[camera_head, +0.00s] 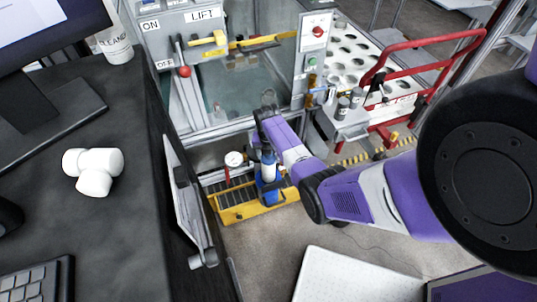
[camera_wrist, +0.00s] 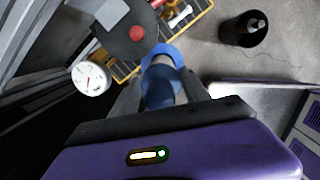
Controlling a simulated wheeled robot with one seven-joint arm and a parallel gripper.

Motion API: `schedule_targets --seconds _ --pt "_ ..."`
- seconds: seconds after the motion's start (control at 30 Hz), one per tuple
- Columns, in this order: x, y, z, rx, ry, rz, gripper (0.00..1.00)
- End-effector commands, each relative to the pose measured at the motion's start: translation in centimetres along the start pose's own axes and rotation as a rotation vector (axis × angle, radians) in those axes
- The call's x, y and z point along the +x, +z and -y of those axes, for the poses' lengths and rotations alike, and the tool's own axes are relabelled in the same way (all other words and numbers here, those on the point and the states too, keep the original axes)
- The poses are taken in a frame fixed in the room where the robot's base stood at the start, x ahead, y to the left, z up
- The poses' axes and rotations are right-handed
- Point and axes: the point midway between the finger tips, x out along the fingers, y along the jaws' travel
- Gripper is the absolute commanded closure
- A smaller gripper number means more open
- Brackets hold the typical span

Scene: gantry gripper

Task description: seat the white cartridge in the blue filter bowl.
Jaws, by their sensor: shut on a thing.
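How deep the cartridge sits in the bowl is hidden. My gripper (camera_head: 268,144) comes in from above and is small in the head view.
A dark desk (camera_head: 120,215) with a white pipe fitting (camera_head: 93,169) fills the left. A machine with ON/OFF and LIFT labels and a red cart (camera_head: 437,43) stand behind.

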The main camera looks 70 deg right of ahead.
Motion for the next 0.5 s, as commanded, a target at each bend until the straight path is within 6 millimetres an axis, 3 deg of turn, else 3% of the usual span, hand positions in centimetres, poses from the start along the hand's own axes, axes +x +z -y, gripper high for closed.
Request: schedule_targets --seconds 0.5 --pt "1.2 -0.1 0.0 0.000 0.000 0.000 0.82"
